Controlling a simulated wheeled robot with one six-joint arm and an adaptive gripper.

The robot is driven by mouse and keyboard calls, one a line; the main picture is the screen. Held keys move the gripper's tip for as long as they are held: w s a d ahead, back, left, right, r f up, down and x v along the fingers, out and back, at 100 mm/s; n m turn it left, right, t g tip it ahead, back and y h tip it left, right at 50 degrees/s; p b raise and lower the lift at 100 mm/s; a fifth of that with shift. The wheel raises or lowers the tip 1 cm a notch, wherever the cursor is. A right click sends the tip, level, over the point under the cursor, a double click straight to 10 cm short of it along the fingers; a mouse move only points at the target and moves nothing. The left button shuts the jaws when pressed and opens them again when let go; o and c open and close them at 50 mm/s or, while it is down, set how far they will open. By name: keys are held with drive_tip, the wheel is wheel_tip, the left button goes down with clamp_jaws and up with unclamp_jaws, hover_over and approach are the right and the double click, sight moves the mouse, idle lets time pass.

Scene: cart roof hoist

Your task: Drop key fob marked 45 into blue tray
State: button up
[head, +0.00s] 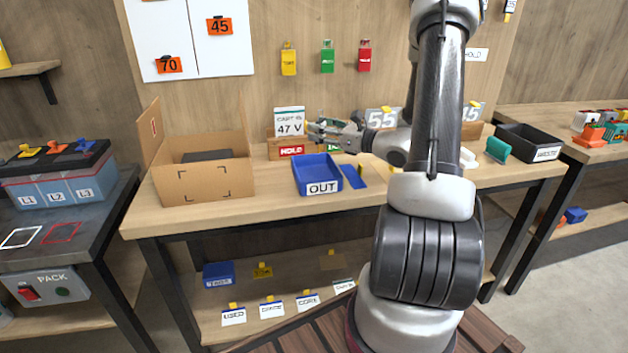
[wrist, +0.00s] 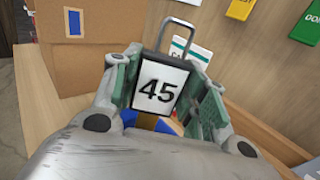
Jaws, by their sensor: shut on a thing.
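The key fob marked 45 (wrist: 160,88) is a dark-framed tag with a white face and a metal loop at its top. My gripper (wrist: 165,85) is shut on it, with a green-padded finger at each side. In the head view my gripper (head: 322,128) is above the bench, over the back of the blue tray; the fob itself is too small to make out there. The blue tray (head: 318,172), labelled OUT, sits on the bench. In the wrist view a little blue (wrist: 170,127) shows below the fob, mostly hidden by it and my gripper.
An open cardboard box (head: 200,178) stands left of the tray. A card reading 47 V (head: 289,122) and a red HOLD block (head: 291,150) stand behind it. A blue flat piece (head: 350,176) lies right of the tray. A black bin (head: 530,143) is at the bench's right end.

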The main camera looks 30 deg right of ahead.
drive_tip(key=shift+f, duration=2.3)
drive_tip(key=o, duration=1.2)
drive_tip(key=v, duration=1.2)
